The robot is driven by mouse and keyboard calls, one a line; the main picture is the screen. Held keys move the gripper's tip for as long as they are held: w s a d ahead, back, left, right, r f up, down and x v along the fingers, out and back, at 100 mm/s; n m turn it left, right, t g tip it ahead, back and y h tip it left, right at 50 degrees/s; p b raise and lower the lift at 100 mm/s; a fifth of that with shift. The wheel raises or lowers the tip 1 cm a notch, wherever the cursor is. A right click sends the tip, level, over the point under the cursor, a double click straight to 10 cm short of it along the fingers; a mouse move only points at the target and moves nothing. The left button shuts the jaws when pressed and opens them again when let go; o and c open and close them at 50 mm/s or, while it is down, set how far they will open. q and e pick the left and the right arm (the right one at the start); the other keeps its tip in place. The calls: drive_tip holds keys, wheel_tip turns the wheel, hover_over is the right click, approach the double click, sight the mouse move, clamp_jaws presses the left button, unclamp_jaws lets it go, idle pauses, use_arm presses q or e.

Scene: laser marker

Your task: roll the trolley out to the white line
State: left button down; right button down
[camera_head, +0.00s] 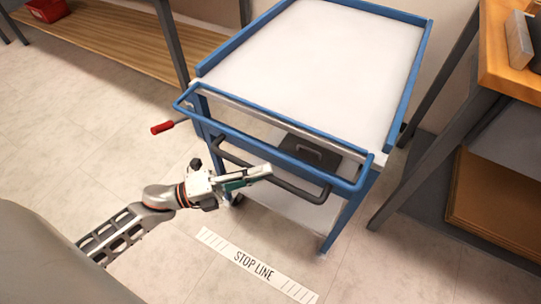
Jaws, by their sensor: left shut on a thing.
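The trolley (325,45) has a blue frame, a white top and a lower shelf. A dark bar handle (290,188) runs across its near end, under a blue rail (270,148). My left gripper (262,172) is shut on the dark handle, left of its middle; the exact contact is partly hidden. The white line (256,265), marked STOP LINE, lies on the floor in front of the trolley's near end. A bare strip of floor shows between the line and the near wheels. My right gripper is not in view.
A red-gripped lever (163,128) sticks out at the trolley's left. A dark case (310,151) lies on the lower shelf. A wooden bench (508,55) stands close on the right and a wooden shelf (115,45) at the back left. The left floor is clear.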

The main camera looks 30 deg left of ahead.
use_arm(q)
drive_tip(key=s, duration=2.1)
drive_tip(key=shift+a, duration=0.35)
drive_tip(key=c, duration=2)
unclamp_jaws()
drive_tip(key=shift+c, duration=0.2)
drive_tip(key=v, duration=1.2)
